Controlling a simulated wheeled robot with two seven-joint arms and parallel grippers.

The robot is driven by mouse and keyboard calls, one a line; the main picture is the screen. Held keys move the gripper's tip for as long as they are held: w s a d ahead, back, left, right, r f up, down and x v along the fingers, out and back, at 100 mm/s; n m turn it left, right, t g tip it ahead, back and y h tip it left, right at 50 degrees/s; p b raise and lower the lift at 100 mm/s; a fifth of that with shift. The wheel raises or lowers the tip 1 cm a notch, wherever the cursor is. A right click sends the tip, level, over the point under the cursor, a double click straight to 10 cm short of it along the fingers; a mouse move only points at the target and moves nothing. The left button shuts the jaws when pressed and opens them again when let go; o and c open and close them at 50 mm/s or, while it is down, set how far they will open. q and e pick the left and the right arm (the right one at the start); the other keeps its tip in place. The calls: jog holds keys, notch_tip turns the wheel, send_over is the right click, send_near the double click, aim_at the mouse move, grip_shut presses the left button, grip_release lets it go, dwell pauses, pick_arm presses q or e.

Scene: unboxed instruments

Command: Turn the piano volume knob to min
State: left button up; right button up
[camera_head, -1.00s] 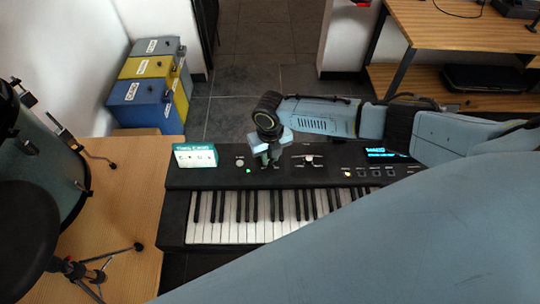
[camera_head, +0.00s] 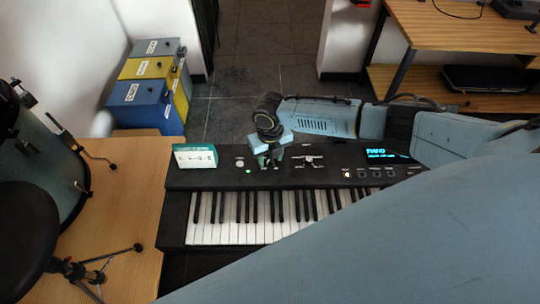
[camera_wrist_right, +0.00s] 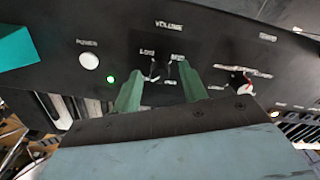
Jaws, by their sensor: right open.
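The black piano keyboard (camera_head: 205,181) lies across the middle of the head view. My right gripper (camera_head: 270,162) points down at its control panel, to the right of a round light button. In the right wrist view, the open green fingers of my right gripper (camera_wrist_right: 160,88) stand either side of the area under the VOLUME label (camera_wrist_right: 169,25). Small white labels show between the fingertips. The volume knob is dark against the panel there, and its outline and setting are hard to make out. Contact with the fingers cannot be told. My left gripper is not in view.
A teal and white box (camera_head: 195,157) sits on the piano's left end. The power button (camera_wrist_right: 89,61) and a green light (camera_wrist_right: 110,79) are left of the fingers. Another control (camera_wrist_right: 240,83) is to their right. The lit display (camera_head: 388,154) is further right. Drums stand at left.

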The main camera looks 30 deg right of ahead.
aim_at(270, 160)
notch_tip(270, 160, up, 13)
jog(key=shift+r, duration=0.2)
dwell(0.3)
dwell(0.4)
